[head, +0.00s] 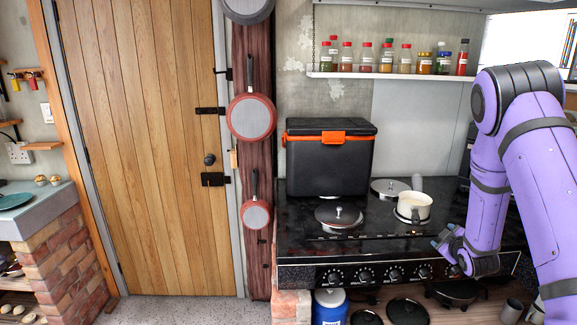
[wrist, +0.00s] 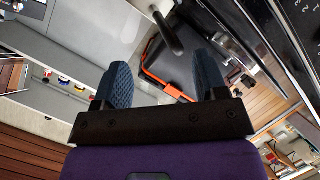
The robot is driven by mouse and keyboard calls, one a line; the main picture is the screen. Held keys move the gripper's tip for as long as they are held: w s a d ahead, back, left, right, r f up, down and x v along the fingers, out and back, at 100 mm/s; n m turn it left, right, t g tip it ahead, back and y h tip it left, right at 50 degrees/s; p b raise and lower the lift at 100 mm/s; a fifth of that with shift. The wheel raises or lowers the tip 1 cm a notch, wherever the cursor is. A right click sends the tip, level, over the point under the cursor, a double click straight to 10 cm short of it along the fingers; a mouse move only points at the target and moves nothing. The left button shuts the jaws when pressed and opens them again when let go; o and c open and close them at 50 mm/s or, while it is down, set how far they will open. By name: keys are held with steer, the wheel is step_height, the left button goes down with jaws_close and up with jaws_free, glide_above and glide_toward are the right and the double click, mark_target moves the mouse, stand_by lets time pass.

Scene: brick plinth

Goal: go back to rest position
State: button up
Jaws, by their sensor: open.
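My purple arm comes in from the right side of the head view. My gripper (head: 446,246) is low at the front edge of the black stove (head: 300,245), just right of and in front of a small white pot (head: 413,208). In the wrist view my gripper (wrist: 163,76) has its two blue fingers spread wide apart, with nothing held between them. Behind the fingers, the black cool box with orange trim (wrist: 192,65) shows tilted in that view.
The cool box (head: 330,168) stands at the back left of the stove. Pan lids (head: 339,214) lie on the stovetop. A spice shelf (head: 390,75) is above. Red pans (head: 251,117) hang by the wooden door (head: 150,140). Floor before the door is clear.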

steer(key=s+a+r+m+g, duration=0.1)
steer(key=s+a+r+m, duration=0.2)
steer(key=r, duration=0.5)
steer(key=s+a+r+m+g, duration=0.1)
steer(key=s+a+r+g, duration=0.15)
steer(key=s+r, duration=0.35)
steer(key=s+a+r+m+g, duration=0.1)
steer(key=s+a+r, duration=0.2)
steer(key=r, duration=0.6)
steer(key=s+a+r+m+g, duration=0.1)
steer(key=s+a+r, duration=0.1)
steer(key=s, duration=0.7)
steer(key=s+a+r+m+g+y, duration=0.1)
steer(key=s+a+r+g, duration=0.1)
steer(key=s, duration=0.8)
steer(key=s+a+r+m+g+y, duration=0.1)
steer(key=s+a+r, duration=0.2)
steer(key=s, duration=0.7)
steer(key=a, duration=0.2)
steer(key=shift+s+a+r, duration=0.15)
steer(key=shift+a+r, duration=0.2)
steer(key=shift+r, duration=0.05)
